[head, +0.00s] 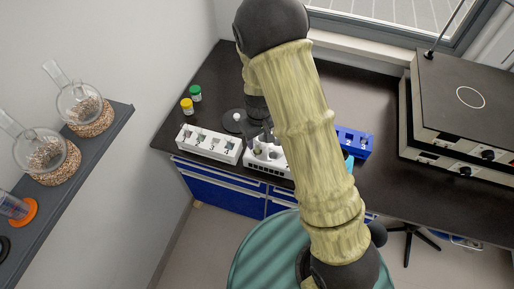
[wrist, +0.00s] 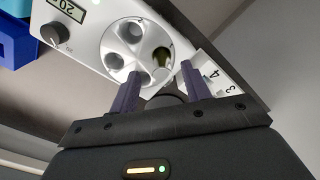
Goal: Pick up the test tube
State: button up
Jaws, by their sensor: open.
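The holder is part of a white device with a knob and a display (wrist: 92,12), which also shows in the head view (head: 268,156), partly behind my arm. My gripper (wrist: 158,80) is open, one dark finger on each side. The tube appears just beyond the fingertips, near the right finger; I cannot tell if they touch. In the head view my arm hides most of my gripper and the tube.
A white numbered rack (head: 208,146) stands left of the device, and a blue rack (head: 353,142) stands right. Yellow-capped (head: 187,105) and green-capped (head: 196,93) jars stand behind. A large boxy instrument (head: 465,95) fills the bench's right. The dark bench (head: 215,88) is clear at the back left.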

aim_at(258, 146)
notch_tip(258, 146, down, 5)
jog(key=shift+w+a+r+p, duration=0.1)
jog(key=shift+a+p, duration=0.05)
jog(key=shift+p, duration=0.45)
grip_shut()
